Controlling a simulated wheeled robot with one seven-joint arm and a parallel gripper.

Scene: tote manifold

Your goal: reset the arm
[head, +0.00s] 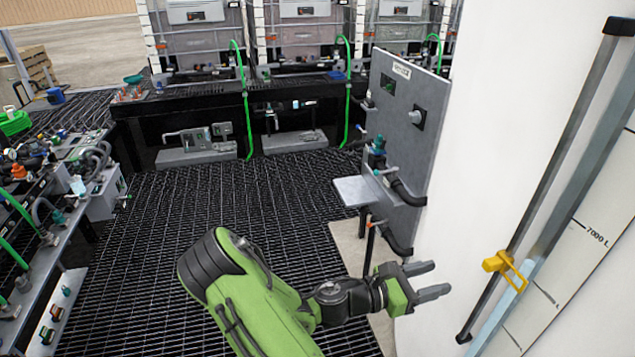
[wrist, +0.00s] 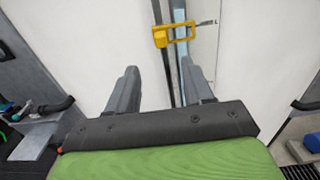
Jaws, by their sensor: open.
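My arm is green and dark grey and reaches in from the bottom of the head view. My gripper (head: 441,279) points right, toward the white tank wall (head: 465,170). Its two grey fingers are apart with nothing between them. In the wrist view my gripper (wrist: 161,84) also shows open and empty. Beyond the fingertips stands a vertical rail with a yellow clamp (wrist: 174,36) on it. The yellow clamp (head: 503,264) shows in the head view to the right of the fingers, apart from them.
A grey panel (head: 408,150) with a valve, black hoses and a small shelf (head: 358,191) stands beside the tank. A bench (head: 75,200) crowded with fittings is at left. Several totes (head: 200,38) stand at the back. The grating floor (head: 200,190) between is clear.

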